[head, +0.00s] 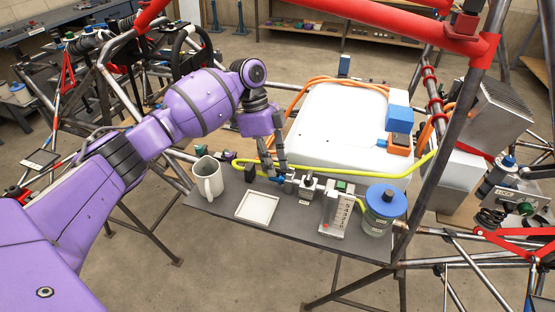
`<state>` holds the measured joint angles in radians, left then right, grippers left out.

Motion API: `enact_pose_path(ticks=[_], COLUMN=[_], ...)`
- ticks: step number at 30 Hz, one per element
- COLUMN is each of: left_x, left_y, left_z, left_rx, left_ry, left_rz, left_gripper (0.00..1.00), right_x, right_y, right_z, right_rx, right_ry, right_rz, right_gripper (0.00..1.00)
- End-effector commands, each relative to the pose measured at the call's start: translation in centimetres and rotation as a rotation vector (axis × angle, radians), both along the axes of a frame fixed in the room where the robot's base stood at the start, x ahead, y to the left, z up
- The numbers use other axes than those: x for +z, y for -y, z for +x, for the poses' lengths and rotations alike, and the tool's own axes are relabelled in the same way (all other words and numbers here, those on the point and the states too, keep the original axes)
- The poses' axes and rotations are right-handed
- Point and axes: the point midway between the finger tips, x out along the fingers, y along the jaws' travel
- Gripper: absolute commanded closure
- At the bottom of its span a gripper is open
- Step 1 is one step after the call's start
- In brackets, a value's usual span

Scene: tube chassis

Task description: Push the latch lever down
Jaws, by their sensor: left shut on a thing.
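My left gripper (276,172) points down over the dark shelf (300,219) in the middle of the head view. Its fingers are close together at the left end of a small silvery latch block (305,187). They appear shut on the latch lever, which is mostly hidden by the fingertips. How far the lever is tilted cannot be made out at this size. My right gripper is not in view.
A grey mug (208,178) and a square white tray (257,207) stand left of the latch. A switch box (337,210) and a blue-lidded jar (383,213) stand right. A large white case (335,130), cables and a red-black tube frame (440,150) surround the shelf.

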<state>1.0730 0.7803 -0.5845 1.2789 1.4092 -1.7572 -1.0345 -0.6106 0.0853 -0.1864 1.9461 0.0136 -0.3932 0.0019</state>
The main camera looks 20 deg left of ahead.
Motion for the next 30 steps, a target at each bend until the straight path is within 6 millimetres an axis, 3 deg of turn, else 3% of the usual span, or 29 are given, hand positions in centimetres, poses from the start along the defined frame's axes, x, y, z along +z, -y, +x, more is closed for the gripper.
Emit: enact_pose_path(ticks=[7, 8, 11, 22, 26, 30], left_x=[0.2, 0.2, 0.2, 0.5, 2.1, 4.9], left_y=[-0.1, -0.1, 0.0, -0.2, -0.7, -1.5], left_z=[0.2, 0.2, 0.2, 0.2, 0.6, 1.2], left_rx=[0.006, 0.006, 0.006, 0.004, 0.005, 0.003], left_ry=[0.008, 0.008, 0.007, 0.004, 0.006, 0.006], left_rz=[-0.002, -0.002, -0.002, 0.000, 0.000, -0.002], left_gripper=[1.00, 0.84, 0.72, 0.72, 0.72, 0.72], right_x=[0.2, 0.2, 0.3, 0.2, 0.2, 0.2], right_y=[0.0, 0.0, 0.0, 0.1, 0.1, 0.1], right_z=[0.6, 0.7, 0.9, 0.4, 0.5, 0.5], right_rx=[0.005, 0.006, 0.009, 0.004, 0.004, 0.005], right_ry=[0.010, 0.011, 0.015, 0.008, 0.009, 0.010], right_rz=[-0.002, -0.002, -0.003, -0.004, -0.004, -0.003], right_gripper=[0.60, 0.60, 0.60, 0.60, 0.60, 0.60])
